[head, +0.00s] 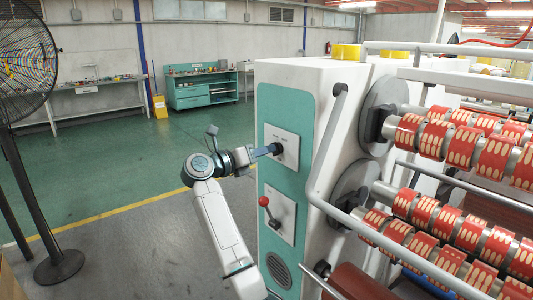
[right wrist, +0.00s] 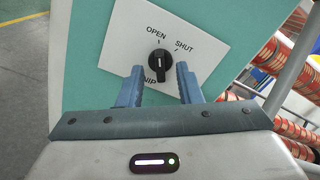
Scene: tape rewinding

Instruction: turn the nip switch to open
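The nip switch (right wrist: 160,61) is a black rotary knob on a white plate (right wrist: 125,35) marked OPEN, SHUT and NIP. In the right wrist view its handle stands about upright, roughly in line with the OPEN mark; its exact pointing is hard to tell. My right gripper (right wrist: 160,70) is open, with one blue finger on each side of the knob's near end and visible gaps. My left gripper is not in view.
Below the switch is a red-knobbed lever (head: 264,202) on another white plate. A white guard rail (head: 320,150) and rollers with red tape reels (head: 495,158) stand to the right. A black fan (head: 25,70) stands at far left. The green floor behind is open.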

